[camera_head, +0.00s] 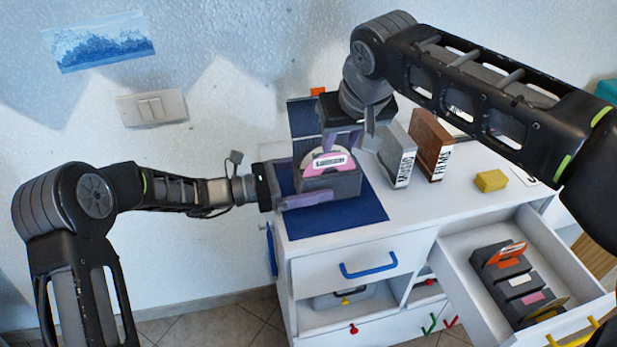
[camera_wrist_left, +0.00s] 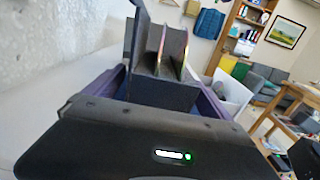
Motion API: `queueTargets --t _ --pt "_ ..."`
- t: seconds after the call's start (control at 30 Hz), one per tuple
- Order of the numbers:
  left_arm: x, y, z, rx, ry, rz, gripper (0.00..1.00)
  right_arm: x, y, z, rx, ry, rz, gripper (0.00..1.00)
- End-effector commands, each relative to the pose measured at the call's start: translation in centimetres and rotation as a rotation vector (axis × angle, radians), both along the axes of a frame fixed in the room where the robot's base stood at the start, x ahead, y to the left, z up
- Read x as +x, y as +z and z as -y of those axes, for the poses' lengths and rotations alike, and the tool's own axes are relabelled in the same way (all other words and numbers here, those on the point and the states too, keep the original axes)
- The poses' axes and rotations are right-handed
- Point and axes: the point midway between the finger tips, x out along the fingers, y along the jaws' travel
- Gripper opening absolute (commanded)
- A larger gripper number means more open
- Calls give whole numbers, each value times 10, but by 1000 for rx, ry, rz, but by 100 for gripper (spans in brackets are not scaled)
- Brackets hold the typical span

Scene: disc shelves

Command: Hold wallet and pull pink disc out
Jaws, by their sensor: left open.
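The pink disc (camera_head: 328,167), with a white label, stands upright in the dark grey wallet (camera_head: 333,184) on the blue mat (camera_head: 345,214). In the left wrist view the grey wallet (camera_wrist_left: 160,92) shows its slots with thin discs seen edge-on. My left gripper (camera_head: 315,184) is open, with its purple fingers on either side of the wallet; I cannot tell whether they touch it. My right gripper (camera_head: 345,138) points down just above the disc's top edge and partly covers the area behind it. Whether its fingers are open or shut is unclear.
A grey box (camera_head: 397,156) and a brown box (camera_head: 431,145) stand right of the wallet. A yellow block (camera_head: 491,181) lies farther right on the white cabinet. The open drawer (camera_head: 466,292) at lower right holds another dark disc holder (camera_head: 514,282).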

Motion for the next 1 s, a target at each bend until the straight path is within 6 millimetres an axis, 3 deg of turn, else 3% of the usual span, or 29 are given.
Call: queueTargets --t 0.83,1.0 --pt "0 0 0 0 0 0 27 0 0 0 0 0 0 36" --pt "0 0 0 0 0 0 26 0 0 0 0 0 0 36"
